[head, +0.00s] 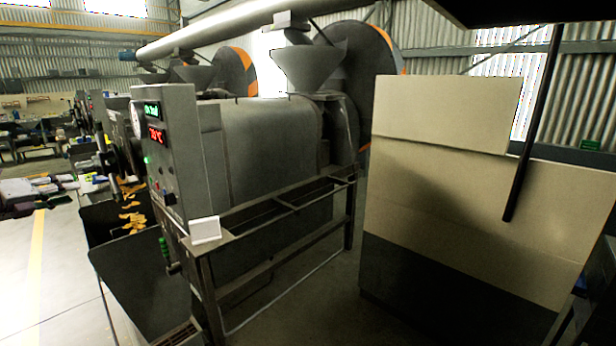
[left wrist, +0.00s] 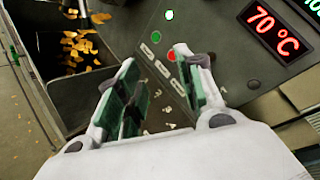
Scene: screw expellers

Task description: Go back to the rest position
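My left gripper (left wrist: 157,58) shows in the left wrist view, with white fingers and green pads. Its fingers stand apart with nothing between them. It faces the grey control panel (left wrist: 215,35) of a screw expeller; a red button (left wrist: 171,56) and a green button (left wrist: 156,37) show beyond the fingertips. I cannot tell whether the fingers touch the panel. In the head view the expeller (head: 265,145) stands left of centre, and its panel (head: 178,150) carries a red temperature display (head: 156,136). I cannot make out the left gripper clearly there. My right gripper is in neither view.
A dark bin (left wrist: 35,75) with orange pieces (left wrist: 80,45) lies at the left of the wrist view. In the head view a beige and dark cabinet (head: 450,195) stands at right. Open floor (head: 50,260) lies at left, with a yellow line.

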